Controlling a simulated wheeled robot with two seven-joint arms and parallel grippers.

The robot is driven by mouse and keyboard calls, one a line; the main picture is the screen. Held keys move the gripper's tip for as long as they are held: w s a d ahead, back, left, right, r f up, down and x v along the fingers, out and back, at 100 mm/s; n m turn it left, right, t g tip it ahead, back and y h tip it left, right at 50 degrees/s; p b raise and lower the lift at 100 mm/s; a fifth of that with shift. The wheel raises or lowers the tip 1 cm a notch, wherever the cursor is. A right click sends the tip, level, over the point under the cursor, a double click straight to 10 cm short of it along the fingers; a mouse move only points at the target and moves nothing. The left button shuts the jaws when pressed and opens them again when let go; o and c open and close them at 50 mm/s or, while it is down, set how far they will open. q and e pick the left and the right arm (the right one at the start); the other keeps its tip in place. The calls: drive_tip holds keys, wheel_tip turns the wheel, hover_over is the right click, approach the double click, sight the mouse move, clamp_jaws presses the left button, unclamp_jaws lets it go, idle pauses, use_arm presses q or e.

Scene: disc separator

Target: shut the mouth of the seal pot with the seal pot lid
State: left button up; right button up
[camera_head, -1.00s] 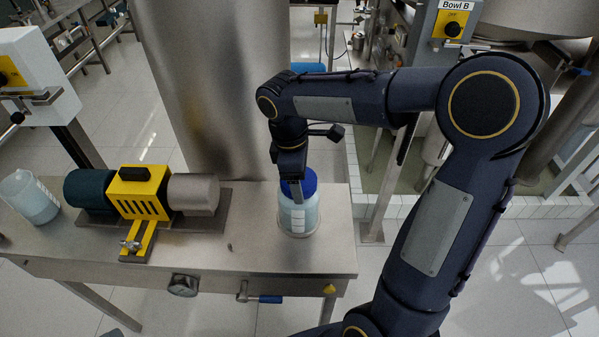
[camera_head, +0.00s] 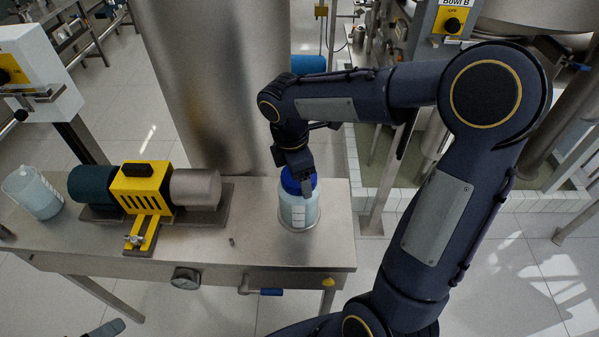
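The seal pot (camera_head: 298,213) is a pale translucent jar with a white label, upright near the right end of the steel table. The blue seal pot lid (camera_head: 290,183) sits at the top of the pot and covers its mouth. From this angle I cannot tell whether it is fully seated. My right gripper (camera_head: 304,182) reaches down over the lid, with one finger against its near side. The other finger is hidden behind the lid, and the gripper appears shut on it. My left gripper is not clearly in view.
A yellow pump with a dark motor (camera_head: 145,188) stands mid-table. A translucent beaker (camera_head: 38,195) is at the left end. A tall steel column (camera_head: 205,90) rises behind the table. The bench top (camera_head: 265,245) in front of the pot is clear.

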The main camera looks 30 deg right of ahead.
drive_tip(key=shift+f, duration=0.1)
idle(0.3)
drive_tip(key=m, duration=0.3)
drive_tip(key=m, duration=0.3)
drive_tip(key=shift+g, duration=0.3)
drive_tip(key=shift+m, duration=0.3)
drive_tip(key=m, duration=0.3)
drive_tip(key=shift+y, duration=0.4)
